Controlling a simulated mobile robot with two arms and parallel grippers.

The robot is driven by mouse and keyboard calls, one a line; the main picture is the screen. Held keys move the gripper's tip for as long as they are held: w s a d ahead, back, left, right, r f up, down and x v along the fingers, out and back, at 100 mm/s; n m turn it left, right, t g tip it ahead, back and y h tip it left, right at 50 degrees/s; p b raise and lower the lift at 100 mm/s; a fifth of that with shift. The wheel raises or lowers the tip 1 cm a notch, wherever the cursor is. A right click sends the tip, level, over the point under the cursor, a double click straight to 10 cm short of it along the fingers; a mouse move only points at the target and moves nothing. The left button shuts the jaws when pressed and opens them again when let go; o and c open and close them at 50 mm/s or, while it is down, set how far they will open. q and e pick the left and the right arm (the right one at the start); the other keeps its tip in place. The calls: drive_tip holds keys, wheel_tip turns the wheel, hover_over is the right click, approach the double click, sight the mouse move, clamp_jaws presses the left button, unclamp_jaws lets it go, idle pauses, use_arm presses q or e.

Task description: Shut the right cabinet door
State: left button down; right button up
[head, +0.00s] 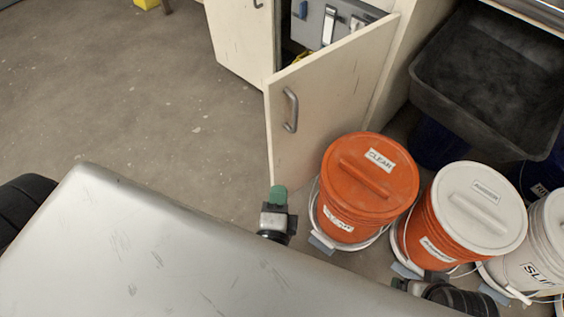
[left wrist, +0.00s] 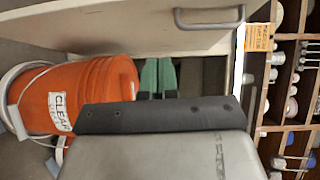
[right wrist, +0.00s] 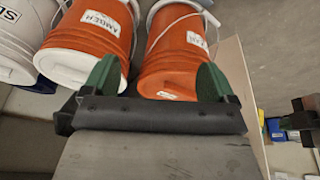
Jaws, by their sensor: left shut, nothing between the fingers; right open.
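The right cabinet door (head: 335,88) is cream and stands open, swung out from the cabinet, with a grey bar handle (head: 291,110) near its free edge. The door and handle (left wrist: 210,24) also show across the top of the left wrist view. My left gripper (head: 277,197) is shut and empty, below the door's lower free corner and left of the orange CLEAR bucket. Its green fingers (left wrist: 157,78) lie together in the left wrist view; I cannot tell whether they touch the door. My right gripper (right wrist: 158,80) is open and empty, facing the buckets.
The orange CLEAR bucket (head: 368,180) stands close by the door. An orange bucket with a white lid (head: 480,208) and a white bucket (head: 540,250) stand to its right. A dark sink (head: 490,75) is behind them. The floor left of the door is clear.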

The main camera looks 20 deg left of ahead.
use_arm(q)
drive_tip(key=r, duration=0.1)
approach(274, 134)
drive_tip(key=w+d, duration=0.2)
drive_tip(key=w, duration=0.3)
drive_tip(key=shift+w+a+f+t+p, duration=0.1)
drive_tip(key=shift+w+a+t+p, duration=0.1)
drive_tip(key=shift+a, duration=0.35)
drive_tip(key=shift+w+a+f+t+p, duration=0.1)
drive_tip(key=shift+w+a+p, duration=0.1)
drive_tip(key=shift+a, duration=0.3)
drive_tip(key=shift+w+a, duration=0.35)
drive_tip(key=shift+a, duration=0.3)
use_arm(e)
drive_tip(key=shift+v, duration=0.9)
use_arm(q)
drive_tip(key=shift+a, duration=0.15)
use_arm(e)
drive_tip(key=shift+d, duration=0.1)
